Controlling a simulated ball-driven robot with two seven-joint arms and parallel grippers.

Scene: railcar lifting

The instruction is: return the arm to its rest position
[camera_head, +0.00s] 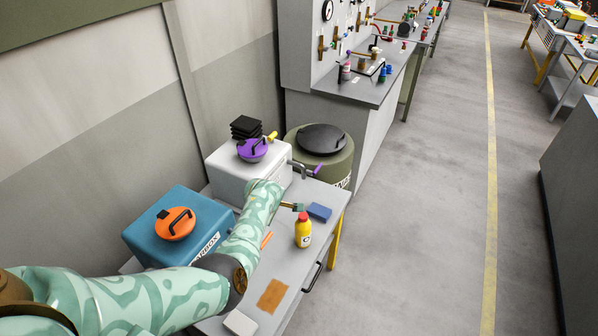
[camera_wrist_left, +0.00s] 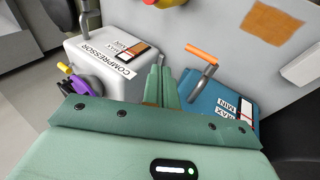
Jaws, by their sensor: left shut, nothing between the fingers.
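My left arm, pale green with darker patches, reaches in from the left in the head view, over the grey workbench (camera_head: 262,322). My right gripper is not in view.
The blue box (camera_head: 140,234) has an orange lid. The white box (camera_head: 224,170) has a purple lid and a lever. An olive drum (camera_head: 341,160) stands behind.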

